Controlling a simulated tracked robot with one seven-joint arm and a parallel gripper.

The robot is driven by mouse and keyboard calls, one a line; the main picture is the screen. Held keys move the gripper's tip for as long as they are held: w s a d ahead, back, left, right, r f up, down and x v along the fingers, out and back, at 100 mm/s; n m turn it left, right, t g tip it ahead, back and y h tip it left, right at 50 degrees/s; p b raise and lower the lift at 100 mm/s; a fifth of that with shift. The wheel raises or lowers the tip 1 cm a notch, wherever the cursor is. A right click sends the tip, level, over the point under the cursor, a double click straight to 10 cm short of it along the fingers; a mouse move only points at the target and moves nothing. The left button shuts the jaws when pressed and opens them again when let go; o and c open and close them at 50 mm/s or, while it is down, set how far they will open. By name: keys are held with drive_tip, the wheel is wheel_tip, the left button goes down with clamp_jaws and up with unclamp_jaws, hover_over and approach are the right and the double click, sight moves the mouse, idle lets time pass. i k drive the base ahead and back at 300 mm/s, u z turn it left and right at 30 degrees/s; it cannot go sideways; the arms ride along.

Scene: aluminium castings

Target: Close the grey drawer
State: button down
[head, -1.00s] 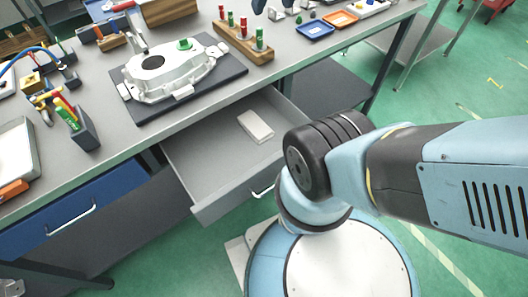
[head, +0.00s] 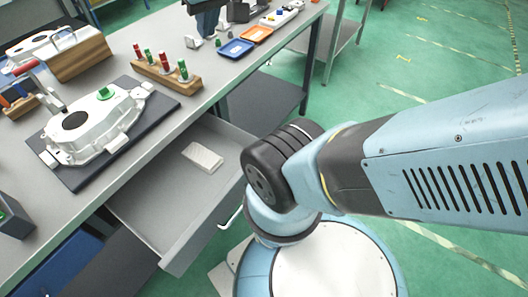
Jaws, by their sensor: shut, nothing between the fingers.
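The grey drawer (head: 163,215) stands pulled out from under the grey workbench (head: 200,112), left of my arm. Its inside is visible, and a small pale block (head: 203,157) lies in it toward the back. A light metal handle (head: 231,218) shows at its front, close to my arm's lower joint in the picture. My arm hides the front's right end. My gripper is outside the picture; only arm links and the round base show.
On the bench are a white casting (head: 92,127) on a dark mat (head: 72,181), a wooden peg block (head: 166,74), a blue tray (head: 236,49) and an orange tray (head: 257,34). A blue drawer (head: 62,268) sits at lower left. Green floor is open at right.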

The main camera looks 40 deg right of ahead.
sight(176, 207)
drive_tip(key=z, duration=1.25)
drive_tip(key=k, duration=1.8)
drive_tip(key=u, duration=1.1)
drive_tip(key=i, duration=1)
